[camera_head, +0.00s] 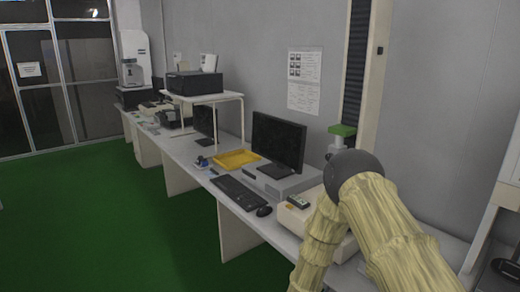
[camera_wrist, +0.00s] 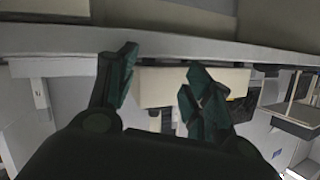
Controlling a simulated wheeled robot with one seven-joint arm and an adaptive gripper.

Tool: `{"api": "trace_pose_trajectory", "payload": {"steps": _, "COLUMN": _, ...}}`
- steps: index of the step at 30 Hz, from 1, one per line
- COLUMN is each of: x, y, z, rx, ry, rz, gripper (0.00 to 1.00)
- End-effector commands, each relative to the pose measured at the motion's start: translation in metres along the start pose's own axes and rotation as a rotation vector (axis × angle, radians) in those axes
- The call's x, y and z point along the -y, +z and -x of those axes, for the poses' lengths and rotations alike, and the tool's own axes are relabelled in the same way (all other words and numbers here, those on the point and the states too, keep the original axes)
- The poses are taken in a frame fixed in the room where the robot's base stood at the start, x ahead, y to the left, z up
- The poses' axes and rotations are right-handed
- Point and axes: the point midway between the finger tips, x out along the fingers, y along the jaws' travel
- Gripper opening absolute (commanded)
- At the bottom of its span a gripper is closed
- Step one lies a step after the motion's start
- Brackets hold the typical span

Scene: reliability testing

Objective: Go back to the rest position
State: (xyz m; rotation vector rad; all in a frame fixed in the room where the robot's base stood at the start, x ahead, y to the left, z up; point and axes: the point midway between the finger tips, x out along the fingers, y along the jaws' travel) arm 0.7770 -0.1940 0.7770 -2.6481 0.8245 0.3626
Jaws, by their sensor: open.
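My gripper (camera_wrist: 163,88) shows in the wrist view with its two dark green fingers spread apart. Nothing is held between them. Behind the fingers in the wrist view are a pale edge across the picture and a cream block-like surface (camera_wrist: 160,85). In the head view my bent arm fills the lower right, in front of the near end of the bench, and the gripper itself cannot be seen there.
A long grey bench (camera_head: 213,189) runs along the wall with a monitor (camera_head: 278,140), keyboard (camera_head: 240,193), mouse (camera_head: 264,211), yellow tray (camera_head: 237,159) and a black printer (camera_head: 195,84) on a raised shelf. Green floor (camera_head: 110,220) at the left is clear.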

Motion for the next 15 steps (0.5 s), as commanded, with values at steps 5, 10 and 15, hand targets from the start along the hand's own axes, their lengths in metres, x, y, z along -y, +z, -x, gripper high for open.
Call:
{"api": "trace_pose_trajectory", "payload": {"steps": 5, "x": -0.071, "y": 0.066, "z": 0.038, "rx": 0.262, "ry": -0.052, "rz": 0.179, "gripper": 0.51}}
{"api": "trace_pose_trajectory", "payload": {"steps": 10, "x": -0.139, "y": 0.115, "z": 0.09, "rx": 0.508, "ry": -0.089, "rz": 0.328, "gripper": 0.51}}
{"api": "trace_pose_trajectory", "payload": {"steps": 15, "x": -0.205, "y": 0.148, "z": 0.155, "rx": 0.748, "ry": -0.117, "rz": 0.457, "gripper": 0.51}}
